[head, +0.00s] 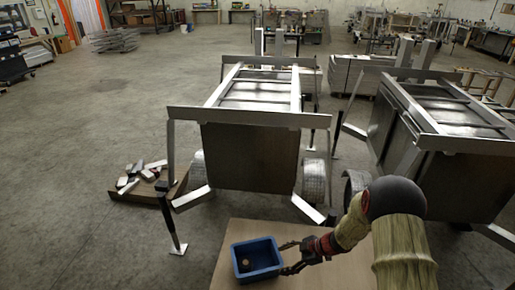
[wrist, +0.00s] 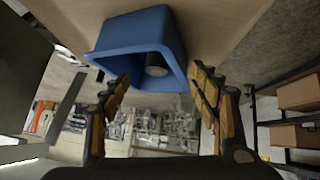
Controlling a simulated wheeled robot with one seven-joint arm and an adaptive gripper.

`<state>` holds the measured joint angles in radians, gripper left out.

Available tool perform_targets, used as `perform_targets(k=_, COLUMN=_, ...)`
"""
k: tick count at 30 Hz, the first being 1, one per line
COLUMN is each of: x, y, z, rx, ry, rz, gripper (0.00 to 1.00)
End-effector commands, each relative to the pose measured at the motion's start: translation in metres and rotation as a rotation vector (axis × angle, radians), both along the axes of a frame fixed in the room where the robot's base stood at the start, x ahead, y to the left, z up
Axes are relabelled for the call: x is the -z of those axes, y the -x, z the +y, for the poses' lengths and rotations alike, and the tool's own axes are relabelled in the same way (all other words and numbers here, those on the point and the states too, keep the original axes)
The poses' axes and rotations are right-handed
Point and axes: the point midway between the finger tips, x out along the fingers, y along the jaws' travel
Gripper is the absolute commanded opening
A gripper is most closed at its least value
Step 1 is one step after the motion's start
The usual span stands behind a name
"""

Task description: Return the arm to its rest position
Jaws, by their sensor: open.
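My gripper (head: 287,257) is at the right side of a blue open-topped bin (head: 236,262) on a light brown table (head: 300,277). Its fingers are apart with nothing between them. In the wrist view my gripper (wrist: 160,108) also shows open, with the blue bin (wrist: 132,30) beyond the fingertips. A small round brownish object (head: 246,262) lies inside the bin; it shows as a dark cylinder (wrist: 156,64) in the wrist view. I cannot tell whether the fingers touch the bin. My arm reaches in from the right of the head view.
An aluminium trailer (head: 250,155) stands just behind the table, and a second trailer (head: 450,120) is to the right. Open concrete floor (head: 90,110) lies to the left.

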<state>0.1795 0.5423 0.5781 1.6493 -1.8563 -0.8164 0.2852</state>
Motion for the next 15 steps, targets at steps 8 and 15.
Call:
perform_targets(k=8, x=-0.026, y=-0.055, z=-0.107, rx=0.494, ry=0.329, rz=-0.075, gripper=0.62)
perform_targets(k=15, x=-0.111, y=-0.003, z=-0.203, rx=0.987, ry=0.577, rz=0.022, gripper=0.62)
